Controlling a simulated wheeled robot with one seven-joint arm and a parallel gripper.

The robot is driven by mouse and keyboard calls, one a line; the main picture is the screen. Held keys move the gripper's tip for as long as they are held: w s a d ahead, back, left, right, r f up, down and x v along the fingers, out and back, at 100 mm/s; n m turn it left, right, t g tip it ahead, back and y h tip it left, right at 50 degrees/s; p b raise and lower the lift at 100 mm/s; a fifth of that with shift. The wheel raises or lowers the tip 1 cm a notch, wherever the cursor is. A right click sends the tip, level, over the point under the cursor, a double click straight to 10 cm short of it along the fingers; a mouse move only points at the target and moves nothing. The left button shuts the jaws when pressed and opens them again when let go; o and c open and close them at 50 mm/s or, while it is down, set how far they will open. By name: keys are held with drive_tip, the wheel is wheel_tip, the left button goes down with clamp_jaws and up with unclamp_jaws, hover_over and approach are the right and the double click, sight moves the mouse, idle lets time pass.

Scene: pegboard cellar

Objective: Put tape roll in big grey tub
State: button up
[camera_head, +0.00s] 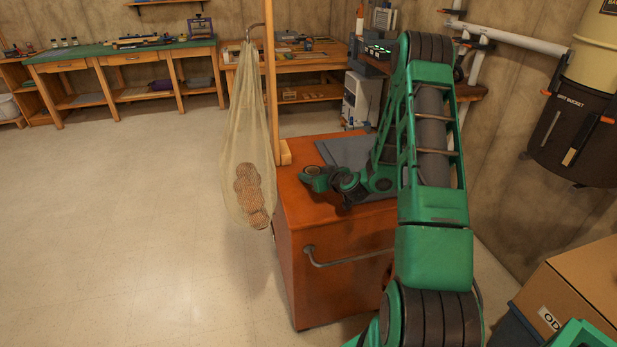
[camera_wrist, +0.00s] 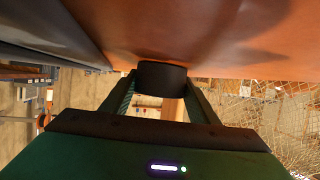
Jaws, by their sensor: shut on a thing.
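In the wrist view a short dark cylinder, which looks like the tape roll (camera_wrist: 162,76), sits between the two fingers of my gripper (camera_wrist: 160,88). The fingers are shut on it, and it is close to the orange cabinet's surface; I cannot tell if they touch. A grey thing, perhaps the big grey tub (camera_head: 343,151), is on the cabinet behind my gripper, partly hidden by my arm. A grey surface also shows at the wrist view's left (camera_wrist: 40,28).
The orange cabinet (camera_head: 325,225) has a front rail (camera_head: 345,261). A wooden post (camera_head: 271,90) stands at its left corner, with a net bag (camera_head: 247,165) hanging from a hook. A cardboard box (camera_head: 575,295) is at lower right. The floor at left is clear.

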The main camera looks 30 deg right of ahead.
drive_tip(key=o, duration=0.8)
drive_tip(key=shift+f, duration=0.15)
drive_tip(key=shift+c, duration=0.2)
drive_tip(key=o, duration=0.3)
drive_tip(key=shift+o, duration=0.2)
